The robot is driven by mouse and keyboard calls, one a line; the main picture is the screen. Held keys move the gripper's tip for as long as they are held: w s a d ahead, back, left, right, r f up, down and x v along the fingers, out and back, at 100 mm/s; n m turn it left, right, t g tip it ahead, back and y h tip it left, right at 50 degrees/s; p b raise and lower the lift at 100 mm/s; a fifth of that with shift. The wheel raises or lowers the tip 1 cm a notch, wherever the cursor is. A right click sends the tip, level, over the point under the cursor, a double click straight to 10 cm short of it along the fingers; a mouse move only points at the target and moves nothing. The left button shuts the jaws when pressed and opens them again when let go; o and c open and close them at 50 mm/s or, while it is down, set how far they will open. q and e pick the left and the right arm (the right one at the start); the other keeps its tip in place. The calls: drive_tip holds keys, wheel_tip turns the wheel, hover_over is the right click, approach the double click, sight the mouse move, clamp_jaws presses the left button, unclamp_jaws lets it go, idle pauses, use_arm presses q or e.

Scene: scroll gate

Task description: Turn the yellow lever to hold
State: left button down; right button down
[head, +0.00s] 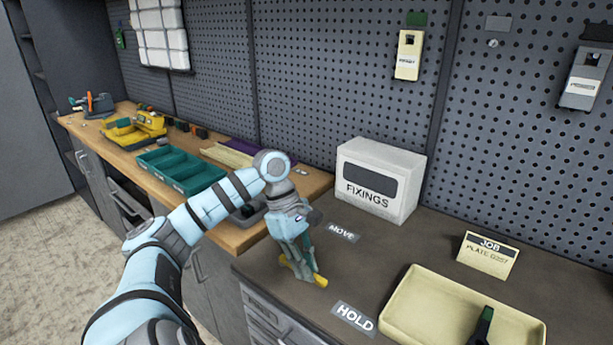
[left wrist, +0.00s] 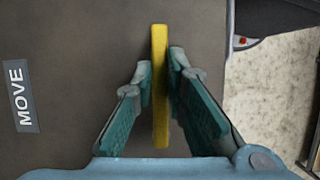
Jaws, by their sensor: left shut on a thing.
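The yellow lever (head: 320,281) is a slim bar on the dark bench top near its front edge, partly hidden by my left gripper (head: 308,274). In the left wrist view the lever (left wrist: 160,75) runs between the two teal fingers of my left gripper (left wrist: 162,70), which is shut on it. The MOVE label (head: 343,232) lies behind the lever, and also shows at the left of the left wrist view (left wrist: 20,97). The HOLD label (head: 353,317) lies to the lever's lower right in the head view. The lever's pivot cannot be made out. My right gripper is not in view.
A white FIXINGS box (head: 377,183) stands behind the labels against the pegboard. A cream tray (head: 400,318) with a dark green item (head: 482,325) lies right of HOLD. A JOB card (head: 487,256) stands behind it. A wooden bench (head: 310,185) with teal bins (head: 182,168) is at left.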

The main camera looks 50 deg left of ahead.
use_arm(q)
drive_tip(key=c, duration=1.6)
unclamp_jaws()
drive_tip(key=v, duration=0.7)
drive_tip(key=shift+s+a+r, duration=0.1)
drive_tip(key=shift+a+r, duration=0.05)
drive_tip(key=shift+r, duration=0.05)
